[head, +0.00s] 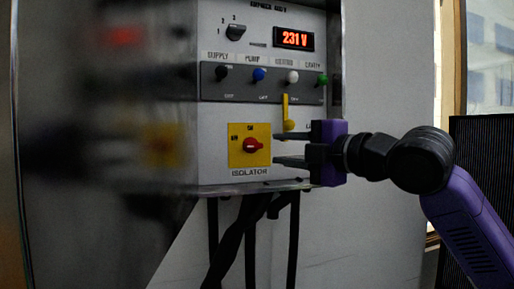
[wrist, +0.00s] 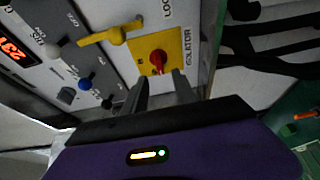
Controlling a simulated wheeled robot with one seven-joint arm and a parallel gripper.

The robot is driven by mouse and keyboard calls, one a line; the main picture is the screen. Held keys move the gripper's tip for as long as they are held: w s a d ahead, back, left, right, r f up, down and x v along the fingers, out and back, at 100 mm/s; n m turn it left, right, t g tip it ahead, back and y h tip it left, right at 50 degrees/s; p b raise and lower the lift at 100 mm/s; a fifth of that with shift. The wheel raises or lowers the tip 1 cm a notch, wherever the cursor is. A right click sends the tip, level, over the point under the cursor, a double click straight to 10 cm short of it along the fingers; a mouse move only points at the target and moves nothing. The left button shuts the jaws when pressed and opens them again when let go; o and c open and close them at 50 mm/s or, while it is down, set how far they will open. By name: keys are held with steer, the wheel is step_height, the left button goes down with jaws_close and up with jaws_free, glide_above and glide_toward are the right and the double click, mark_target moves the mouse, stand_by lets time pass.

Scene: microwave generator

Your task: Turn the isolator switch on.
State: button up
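The isolator switch is a red rotary knob (head: 253,146) on a yellow square plate (head: 236,159) at the lower part of a grey panel. It also shows in the wrist view as a red knob (wrist: 158,61) on the yellow plate (wrist: 176,42). In the head view the knob's bar lies roughly level, with its pointer hard to read. My gripper (head: 277,149) is just right of the plate, with its two fingers apart and pointing left at the knob. In the wrist view the open fingers (wrist: 160,92) stop short of the knob, with nothing between them.
A yellow lever (head: 287,113) hangs on the panel just above my fingers. Above it is a row of toggles with blue (head: 259,74), white and green knobs, a selector (head: 236,32) and a red display (head: 294,40) reading 231 V. Black cables (head: 250,240) hang below the panel.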

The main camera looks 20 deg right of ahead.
mark_target(258, 147)
steer(key=p+x, duration=0.1)
steer(key=x, duration=0.6)
steer(key=shift+w, duration=0.25)
steer(key=shift+c, duration=0.4)
jaws_close()
